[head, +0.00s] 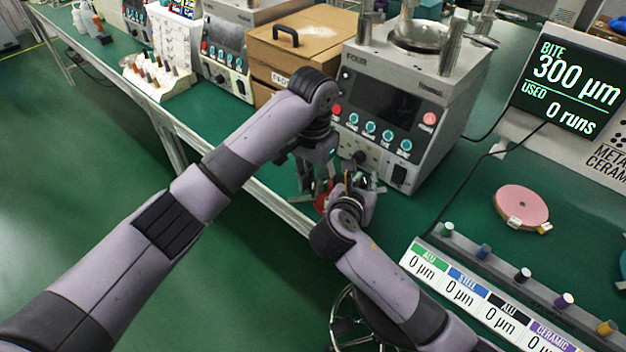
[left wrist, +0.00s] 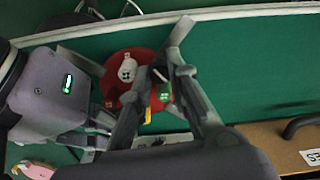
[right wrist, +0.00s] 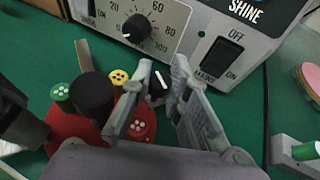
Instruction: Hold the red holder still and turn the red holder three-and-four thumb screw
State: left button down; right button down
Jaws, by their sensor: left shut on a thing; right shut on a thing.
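The red holder (head: 321,203) is a red disc on the green bench, mostly hidden by my grippers in the head view. The left wrist view shows its disc (left wrist: 115,80) with a white dotted piece (left wrist: 127,70) and a green one (left wrist: 165,93). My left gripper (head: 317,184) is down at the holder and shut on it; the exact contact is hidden. My right gripper (right wrist: 162,70) is shut on a small black thumb screw with a white mark (right wrist: 158,88) at the holder's edge. Green (right wrist: 60,92), yellow (right wrist: 119,77) and red (right wrist: 137,129) dotted pieces show around a black post (right wrist: 92,95).
A grey lapping machine (head: 400,105) stands close behind the grippers. A cardboard-coloured box (head: 290,50) is left of it. A pink disc (head: 522,207) and a labelled rack (head: 480,290) with coloured pegs lie to the right. The bench edge runs close in front.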

aim_at(313, 186)
pick_arm(q)
jog(key=shift+n, duration=1.3)
jog(key=c, duration=1.5)
grip_release()
jog(key=shift+r, duration=0.15)
notch_tip(313, 186, up, 12)
jog(key=shift+f, duration=0.15)
pick_arm(e)
jog(key=c, duration=1.4)
grip_release()
jog(key=shift+c, duration=0.2)
